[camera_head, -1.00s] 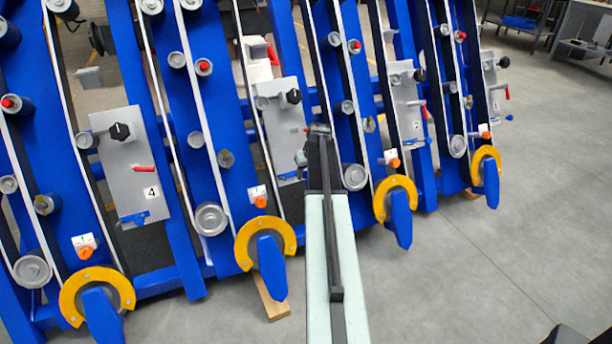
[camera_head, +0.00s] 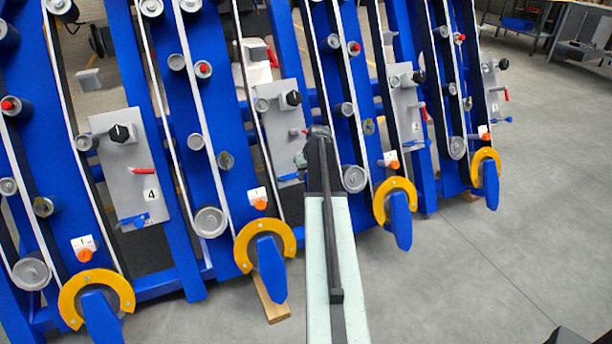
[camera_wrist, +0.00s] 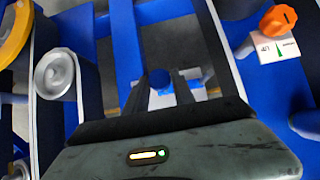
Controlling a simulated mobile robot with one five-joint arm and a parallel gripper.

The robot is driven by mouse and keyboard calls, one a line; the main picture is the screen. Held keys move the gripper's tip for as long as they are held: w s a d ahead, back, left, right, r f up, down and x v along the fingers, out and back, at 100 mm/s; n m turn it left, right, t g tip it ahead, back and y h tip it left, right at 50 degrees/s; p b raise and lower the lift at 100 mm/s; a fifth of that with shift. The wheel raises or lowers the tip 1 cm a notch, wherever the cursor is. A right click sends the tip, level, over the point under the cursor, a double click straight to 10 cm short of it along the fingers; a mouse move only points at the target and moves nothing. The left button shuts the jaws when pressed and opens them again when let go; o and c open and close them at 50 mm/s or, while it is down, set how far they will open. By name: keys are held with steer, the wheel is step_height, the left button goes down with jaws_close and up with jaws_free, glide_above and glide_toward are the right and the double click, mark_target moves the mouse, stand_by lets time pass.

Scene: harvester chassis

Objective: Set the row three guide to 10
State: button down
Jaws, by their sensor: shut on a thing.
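The row three panel (camera_head: 284,122) is the grey plate directly right of the plate marked 4. It has a black knob and a red lever. A blue guide handle (camera_head: 289,177) shows at its lower edge, partly hidden by my arm. In the wrist view a round blue handle (camera_wrist: 161,79) stands in front of a pale plate (camera_wrist: 190,90), between the dark fingers of my gripper (camera_wrist: 160,90). My gripper is shut on this handle. In the head view my gripper (camera_head: 303,160) is at the panel's lower right. No scale reading or pointer is legible.
The plate marked 4 (camera_head: 126,180) stands left, with its own blue guide. Blue frame beams, belts and rollers surround my gripper. Yellow arcs (camera_head: 266,232) and orange knobs (camera_head: 260,203) sit below. In the wrist view an orange knob (camera_wrist: 278,20) is upper right. Open floor (camera_head: 480,270) lies right.

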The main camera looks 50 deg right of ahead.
stand_by(0.6)
steer(key=shift+s+d, duration=0.15)
steer(key=shift+d, duration=0.35)
steer(key=c, duration=1.1)
jaws_free()
steer(key=p+v, duration=0.7)
steer(key=shift+s+r, duration=0.15)
steer(key=shift+r, duration=0.2)
